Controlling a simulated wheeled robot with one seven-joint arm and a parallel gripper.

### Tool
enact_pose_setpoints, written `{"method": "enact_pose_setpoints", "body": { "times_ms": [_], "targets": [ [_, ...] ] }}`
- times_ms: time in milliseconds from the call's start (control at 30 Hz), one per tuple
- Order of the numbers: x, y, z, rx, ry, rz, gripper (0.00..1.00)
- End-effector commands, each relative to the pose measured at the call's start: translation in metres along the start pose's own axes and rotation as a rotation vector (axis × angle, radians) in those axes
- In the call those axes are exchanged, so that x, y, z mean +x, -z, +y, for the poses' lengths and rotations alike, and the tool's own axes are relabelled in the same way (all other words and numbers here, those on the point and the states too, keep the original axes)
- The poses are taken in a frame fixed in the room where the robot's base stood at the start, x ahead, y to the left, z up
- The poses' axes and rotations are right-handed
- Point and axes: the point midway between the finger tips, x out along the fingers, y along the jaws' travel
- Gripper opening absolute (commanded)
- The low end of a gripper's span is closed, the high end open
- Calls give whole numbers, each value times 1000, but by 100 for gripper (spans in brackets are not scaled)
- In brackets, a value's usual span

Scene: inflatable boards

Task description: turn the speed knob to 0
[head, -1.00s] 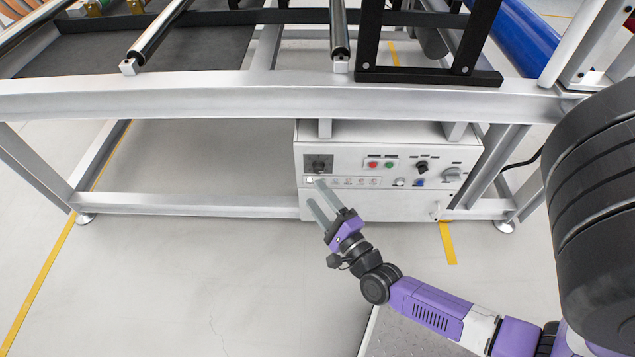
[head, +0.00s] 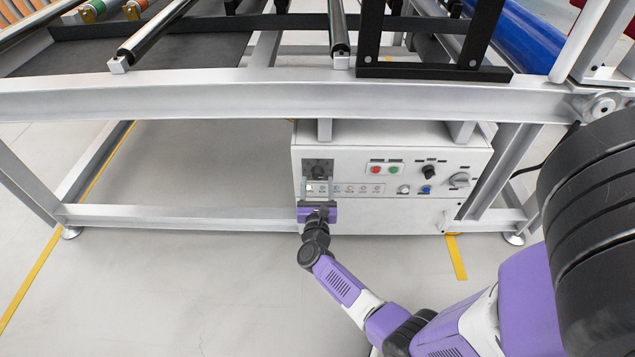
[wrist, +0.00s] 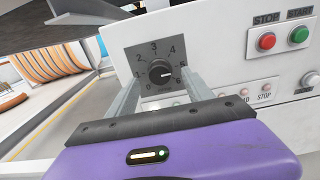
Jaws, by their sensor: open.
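The speed knob (wrist: 160,72) is a round black knob on a dark square plate with a scale from 0 to 6. Its white mark points right, toward the 5 to 6 side of the scale. In the head view the knob (head: 318,171) sits at the upper left of the white control box. My gripper (wrist: 164,82) is open, with one finger at each side of the knob in the wrist view. I cannot tell whether the fingers touch it. In the head view my gripper (head: 319,187) is in front of the box, just below the knob.
The control box (head: 400,215) also carries a red button (head: 376,170), a green button (head: 394,170), a black knob (head: 429,171) and a grey rotary switch (head: 460,180). A metal frame beam (head: 200,98) runs above the box. The floor to the left is clear.

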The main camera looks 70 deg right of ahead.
Motion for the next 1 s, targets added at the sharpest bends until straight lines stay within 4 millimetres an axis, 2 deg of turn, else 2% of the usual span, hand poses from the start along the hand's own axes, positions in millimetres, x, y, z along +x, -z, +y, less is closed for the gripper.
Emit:
{"method": "enact_pose_setpoints", "body": {
  "times_ms": [100,200,533,833,1000],
  "targets": [
    [15,2,0,2,3,-1,60],
    [22,1,0,1,1,0,60],
    [25,0,0,-2,-1,0,60],
    [25,0,0,-2,-1,0,1],
    [25,0,0,-9,-1,-1,0]
  ]
}}
